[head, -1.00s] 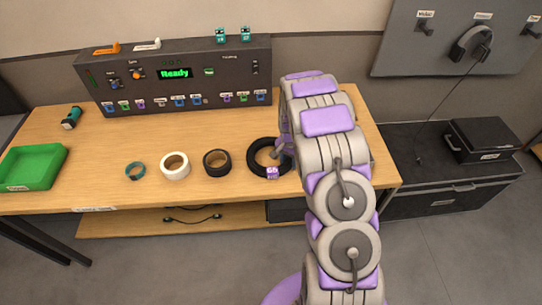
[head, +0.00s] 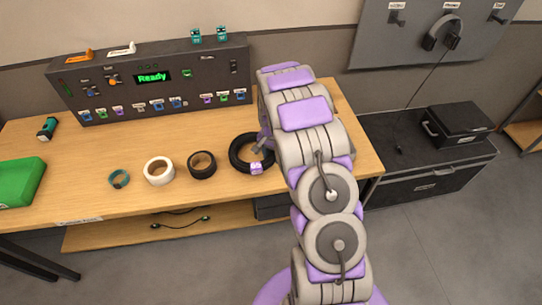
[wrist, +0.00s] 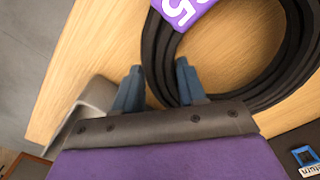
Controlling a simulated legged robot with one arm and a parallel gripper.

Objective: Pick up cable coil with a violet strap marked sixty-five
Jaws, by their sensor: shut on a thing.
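The black cable coil (head: 237,161) lies at the right of the wooden bench top, with a violet strap tag (head: 256,168) on its near side. In the wrist view the coil (wrist: 270,95) fills the upper right, and its violet tag (wrist: 180,10) shows a white 5, partly cut off. In the head view my arm hides the coil's right side and most of my gripper (head: 262,147). I cannot tell any gap under the coil.
Left of the coil lie a black tape roll (head: 202,165), a white roll (head: 159,171) and a small teal ring (head: 119,179). A fader console (head: 150,85) stands behind. A dark cabinet with a case (head: 455,125) is at right.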

